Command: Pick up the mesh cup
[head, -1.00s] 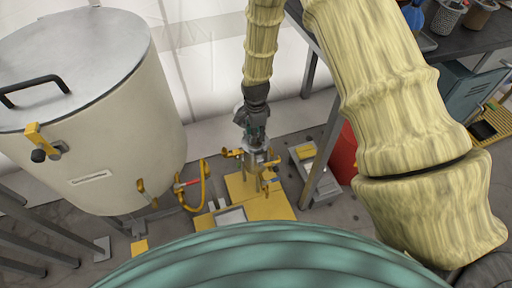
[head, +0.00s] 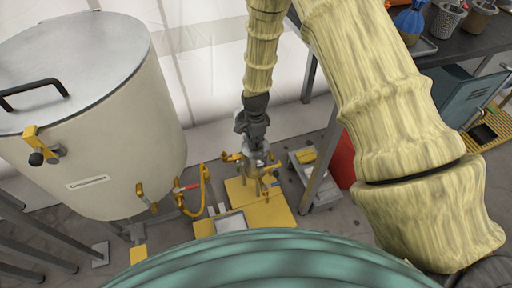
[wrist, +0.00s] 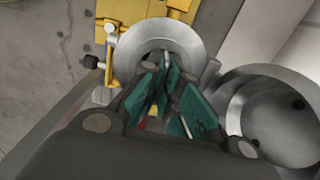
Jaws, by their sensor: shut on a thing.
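In the head view a grey mesh cup (head: 447,17) stands on the dark table at the top right, with a brownish mesh cup (head: 479,18) beside it. My gripper (head: 256,146) is far from both, pointing down over a yellow stand at the picture's middle. Under it is a silver ring-shaped metal part (head: 262,162). In the wrist view my gripper (wrist: 168,100) has its teal pads close together at the near side of this ring (wrist: 190,32). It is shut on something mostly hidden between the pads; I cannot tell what.
A large cream drum (head: 90,120) with a grey lid stands at the left. The yellow stand (head: 275,212) has yellow valves and a hose. The dark table (head: 470,45) is at the right, with a red bin (head: 341,163) partly hidden below. Another grey cylinder (wrist: 285,120) is close at right in the wrist view.

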